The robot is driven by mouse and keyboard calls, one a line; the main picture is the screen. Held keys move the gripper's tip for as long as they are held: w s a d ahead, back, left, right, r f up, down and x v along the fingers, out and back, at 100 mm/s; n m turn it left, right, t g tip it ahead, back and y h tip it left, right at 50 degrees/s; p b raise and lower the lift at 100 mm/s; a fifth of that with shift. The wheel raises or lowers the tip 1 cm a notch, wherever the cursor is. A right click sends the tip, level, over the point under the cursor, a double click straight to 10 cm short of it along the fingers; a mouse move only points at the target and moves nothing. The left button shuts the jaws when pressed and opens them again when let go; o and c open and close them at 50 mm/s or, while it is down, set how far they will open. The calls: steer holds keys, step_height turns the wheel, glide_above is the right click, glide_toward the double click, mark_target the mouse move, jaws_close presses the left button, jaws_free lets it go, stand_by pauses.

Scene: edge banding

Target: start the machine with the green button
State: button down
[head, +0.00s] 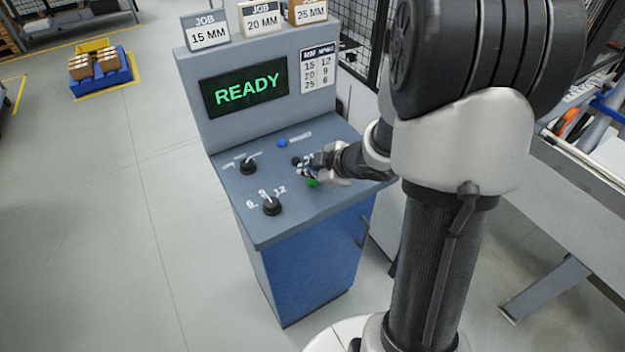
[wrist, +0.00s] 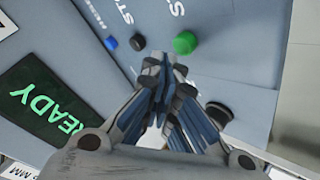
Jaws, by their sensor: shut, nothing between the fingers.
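In the wrist view the green button (wrist: 184,43) shows whole, just beyond my fingertips. My gripper (head: 304,167) is shut and empty, over the right part of the panel. In the wrist view my gripper (wrist: 168,68) has its fingertips together, apart from the button in the picture. I cannot tell the height of the tips above the panel. The screen (head: 244,89) reads READY.
A blue button (head: 282,143) and a black button (wrist: 137,41) sit near the green one. Two black rotary knobs (head: 248,166) (head: 271,206) are on the panel's left. Job cards stand on the console's top. A machine with a metal frame (head: 560,285) is at right.

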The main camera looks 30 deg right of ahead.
steer(key=shift+f, duration=0.45)
